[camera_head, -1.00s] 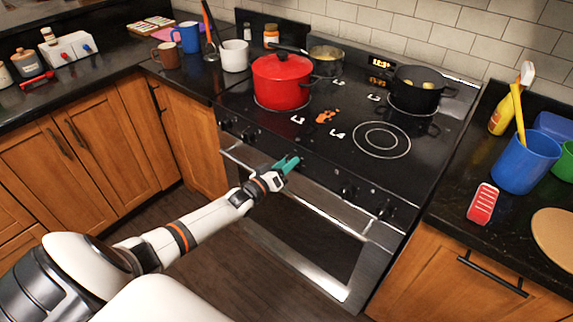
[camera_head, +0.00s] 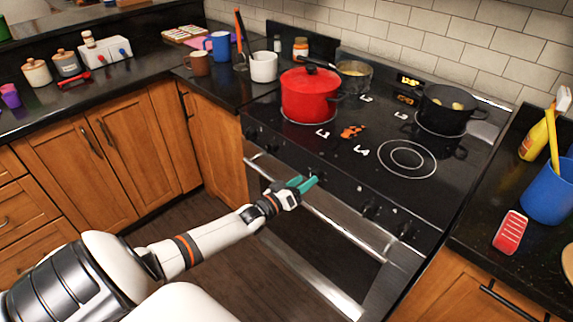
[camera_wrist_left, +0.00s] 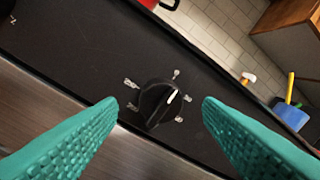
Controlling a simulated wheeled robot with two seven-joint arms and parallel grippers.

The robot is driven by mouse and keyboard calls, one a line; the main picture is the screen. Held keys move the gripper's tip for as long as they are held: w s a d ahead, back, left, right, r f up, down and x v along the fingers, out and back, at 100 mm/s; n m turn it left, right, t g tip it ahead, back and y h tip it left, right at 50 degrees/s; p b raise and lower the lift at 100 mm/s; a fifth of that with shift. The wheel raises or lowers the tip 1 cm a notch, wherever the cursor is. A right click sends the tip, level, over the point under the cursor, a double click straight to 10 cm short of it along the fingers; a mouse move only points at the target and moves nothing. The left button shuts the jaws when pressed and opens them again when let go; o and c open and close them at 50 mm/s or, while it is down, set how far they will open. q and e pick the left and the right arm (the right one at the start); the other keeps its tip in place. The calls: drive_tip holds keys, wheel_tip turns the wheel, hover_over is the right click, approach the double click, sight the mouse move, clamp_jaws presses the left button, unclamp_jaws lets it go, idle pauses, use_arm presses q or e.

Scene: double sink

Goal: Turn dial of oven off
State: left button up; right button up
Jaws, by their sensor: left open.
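The oven (camera_head: 330,245) has a black front panel with a row of dark dials below the cooktop. In the left wrist view a round black dial (camera_wrist_left: 157,104) with a white pointer mark sits on the panel, with small pale markings around it. My left gripper (camera_head: 308,182) is at the middle of the panel. In the left wrist view its two teal fingers (camera_wrist_left: 160,112) are open, one on each side of the dial, with gaps between them and it. In the head view the dial is hard to see behind the fingers. My right gripper is not in view.
A red pot (camera_head: 309,93), a steel pan (camera_head: 354,75) and a black pot (camera_head: 446,108) stand on the cooktop. The oven door handle (camera_head: 330,216) runs just below the dials. Counters with mugs and a blue cup (camera_head: 548,192) flank the oven.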

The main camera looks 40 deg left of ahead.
use_arm(q)
drive_tip(key=s+a, duration=0.1)
drive_tip(key=s, duration=0.8)
drive_tip(key=shift+a+f, duration=0.15)
drive_tip(key=shift+f, duration=0.1)
